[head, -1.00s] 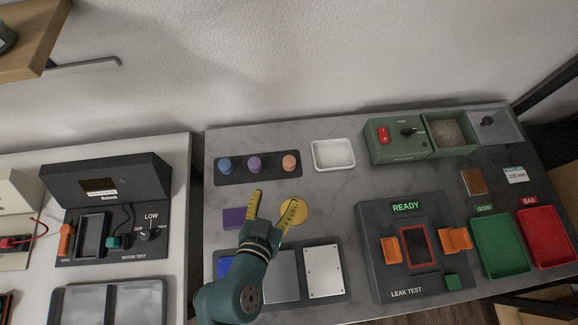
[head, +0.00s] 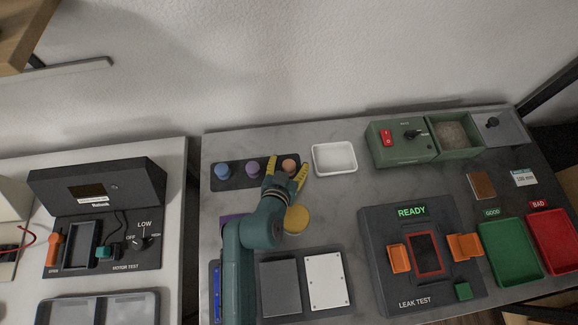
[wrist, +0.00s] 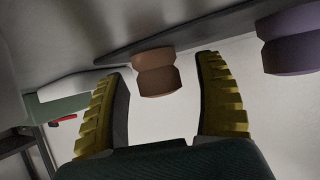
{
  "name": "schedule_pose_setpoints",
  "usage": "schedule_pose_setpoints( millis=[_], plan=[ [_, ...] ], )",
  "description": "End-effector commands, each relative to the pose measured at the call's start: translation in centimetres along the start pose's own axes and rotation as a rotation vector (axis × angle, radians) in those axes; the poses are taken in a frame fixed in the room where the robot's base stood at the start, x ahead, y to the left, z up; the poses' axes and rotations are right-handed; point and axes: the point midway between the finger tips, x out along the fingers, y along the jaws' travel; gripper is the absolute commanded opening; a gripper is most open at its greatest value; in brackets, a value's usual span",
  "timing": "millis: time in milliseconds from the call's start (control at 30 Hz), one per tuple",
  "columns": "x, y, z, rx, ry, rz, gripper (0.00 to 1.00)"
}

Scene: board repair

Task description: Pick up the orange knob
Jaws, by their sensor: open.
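The orange knob (head: 290,165) stands at the right end of a dark strip (head: 232,181) on the table. In the wrist view the knob (wrist: 155,74) shows between and beyond the two yellow fingers, with no finger visibly touching it. My gripper (head: 286,170) is open, its fingers pointing toward the knob, with the fingertips close to it in the head view. My gripper also shows in the wrist view (wrist: 165,75). A purple knob (head: 253,168) and a blue knob (head: 222,169) stand to the left on the same strip.
A white tray (head: 334,172) stands just right of the orange knob. A yellow disc (head: 297,219) lies nearer, partly behind my arm. The black leak test fixture (head: 375,283) and a green box (head: 398,152) are farther right. Bare table lies between the tray and the fixture.

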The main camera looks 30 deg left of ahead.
Motion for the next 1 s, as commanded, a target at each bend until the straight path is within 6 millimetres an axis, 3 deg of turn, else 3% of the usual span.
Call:
schedule_pose_setpoints(
  millis=[167,400,500,833,1000],
  plan=[
    [-0.1,0.0,0.0,0.0,-0.001,0.0,0.68],
    [-0.1,0.0,0.0,0.0,0.0,0.0,0.23],
    [-0.1,0.0,0.0,0.0,-0.001,0.0,0.08],
    [-0.1,0.0,-0.1,0.0,-0.001,0.0,0.08],
    [-1.4,0.0,-2.5,0.0,0.003,0.0,0.08]
  ],
)
